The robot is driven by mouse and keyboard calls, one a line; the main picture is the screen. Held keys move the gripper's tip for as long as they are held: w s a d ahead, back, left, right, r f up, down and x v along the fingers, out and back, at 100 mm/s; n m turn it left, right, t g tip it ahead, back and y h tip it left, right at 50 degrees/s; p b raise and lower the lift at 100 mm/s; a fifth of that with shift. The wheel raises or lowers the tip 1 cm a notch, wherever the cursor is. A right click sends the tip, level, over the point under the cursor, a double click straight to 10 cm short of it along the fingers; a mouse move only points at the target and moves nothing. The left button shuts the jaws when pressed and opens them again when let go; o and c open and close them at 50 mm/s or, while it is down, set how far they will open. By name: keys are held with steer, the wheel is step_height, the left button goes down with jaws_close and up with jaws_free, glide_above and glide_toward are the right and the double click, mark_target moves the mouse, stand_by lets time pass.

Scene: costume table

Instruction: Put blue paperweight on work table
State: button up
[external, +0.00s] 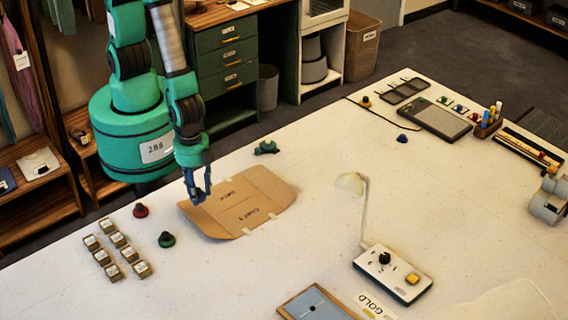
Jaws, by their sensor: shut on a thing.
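My gripper (198,196) points down over the left part of a flat brown cardboard sheet (262,187). It is shut on a small dark blue thing, which looks like the blue paperweight; the fingers hide most of it. I cannot tell whether its underside touches the cardboard. The white work table (310,160) spreads out under and around the sheet. Another small blue domed thing (402,138) sits on the table at the upper right, apart from my gripper.
A red knobbed piece (140,210) and a green one (166,239) stand left of the cardboard, near several small tagged blocks (117,240). A green piece (266,147) lies behind it. Bare table lies between.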

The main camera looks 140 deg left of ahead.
steer(key=s+d+m, duration=0.1)
steer(key=s+d, duration=0.1)
steer(key=s, duration=0.1)
steer(key=s+d+m, duration=0.1)
steer(key=s, duration=0.2)
steer(key=s+d, duration=0.2)
steer(key=s, duration=0.1)
steer(key=shift+s+d+f+m, duration=0.1)
steer(key=shift+d+f+m, duration=0.15)
steer(key=shift+d+m, duration=0.15)
steer(key=s+m, duration=0.1)
steer(key=s, duration=0.2)
steer(key=s+d, duration=0.1)
steer(key=s, duration=0.2)
steer(key=s+d+f+m, duration=0.1)
steer(key=s, duration=0.1)
steer(key=shift+s+d+m, duration=0.25)
steer(key=shift+s+m, duration=0.05)
steer(key=shift+s, duration=0.75)
steer(key=shift+w+d, duration=0.1)
steer(key=shift+w, duration=0.05)
glide_above(152, 228)
steer(key=shift+f, duration=0.8)
steer(key=shift+f, duration=0.1)
steer(key=shift+f, duration=1.65)
steer(key=shift+f, duration=0.15)
